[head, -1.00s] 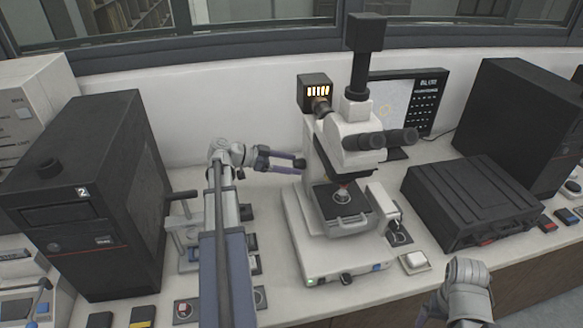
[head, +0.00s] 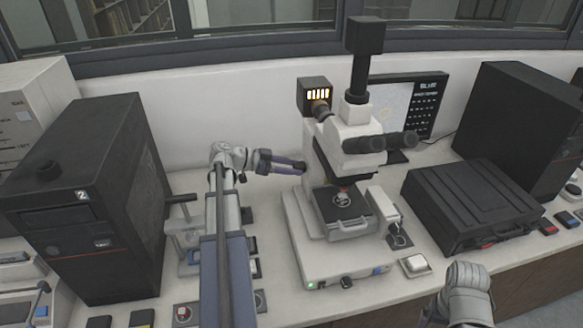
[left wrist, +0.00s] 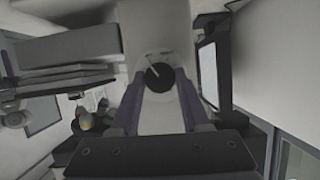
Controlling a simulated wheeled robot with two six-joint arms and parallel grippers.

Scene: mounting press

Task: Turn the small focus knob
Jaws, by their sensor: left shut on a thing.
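The white microscope (head: 345,262) stands on the bench with black eyepieces (head: 380,142) and a dark stage (head: 345,205). My left gripper (head: 300,167) reaches the left side of its column. In the left wrist view, a round black focus knob (left wrist: 160,77) with a pale line across it lies between the fingertips of my left gripper (left wrist: 161,84), which is shut on it. In the head view the knob is mostly hidden by the fingers. My right arm shows at the lower right, but its gripper is not visible.
A dark cabinet marked 2 (head: 85,225) stands at the left, close to my left arm. A closed black case (head: 470,205) and a larger dark box (head: 525,125) are at the right. A monitor (head: 412,108) stands behind the microscope. Little bench is free around it.

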